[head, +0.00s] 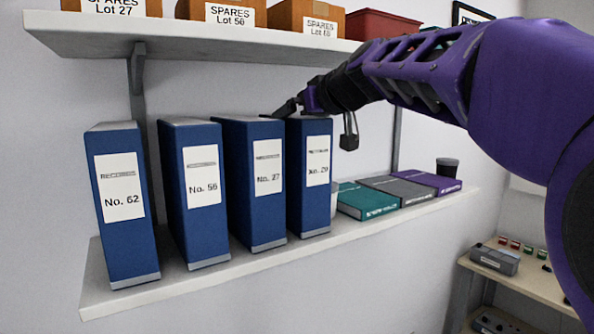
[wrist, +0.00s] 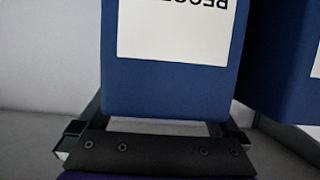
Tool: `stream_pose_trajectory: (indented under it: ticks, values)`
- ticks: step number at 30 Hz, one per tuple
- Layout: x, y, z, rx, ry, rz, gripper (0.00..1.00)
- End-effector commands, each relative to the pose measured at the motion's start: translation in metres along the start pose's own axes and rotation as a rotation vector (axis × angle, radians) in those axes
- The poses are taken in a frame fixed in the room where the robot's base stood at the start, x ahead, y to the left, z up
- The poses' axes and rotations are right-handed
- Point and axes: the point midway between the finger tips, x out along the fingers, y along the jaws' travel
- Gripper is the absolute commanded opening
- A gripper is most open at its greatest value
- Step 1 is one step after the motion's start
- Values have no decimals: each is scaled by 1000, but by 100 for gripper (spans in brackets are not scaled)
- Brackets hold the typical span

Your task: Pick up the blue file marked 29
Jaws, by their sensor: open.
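The blue file marked 29 (head: 308,205) stands upright at the right end of a row of blue files on the shelf. My gripper (head: 314,118) is at its top, with one finger on either side. In the wrist view the file (wrist: 165,88) fills the space between the fingers of my open gripper (wrist: 166,122). Its white label is upside down and cut off there, so the number is out of view. I cannot tell whether either finger touches the file.
The file marked 27 (head: 255,210) stands close on the left, with files 56 (head: 195,215) and 62 (head: 122,225) beyond. Teal (head: 367,200), grey and purple books lie to the right. An upper shelf (head: 200,43) with boxes hangs above.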

Motion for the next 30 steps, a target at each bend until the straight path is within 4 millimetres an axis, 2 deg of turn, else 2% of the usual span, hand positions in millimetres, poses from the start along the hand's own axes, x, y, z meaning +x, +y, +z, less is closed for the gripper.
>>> stream_pose_trajectory:
  ticks: [2, 3, 19, 30]
  values:
    - [0, 0, 0, 0, 0, 0, 100]
    - [0, 0, 0, 0, 0, 0, 96]
    - [0, 0, 0, 0, 0, -1, 1]
    - [-1, -1, -3, 0, 4, 1, 0]
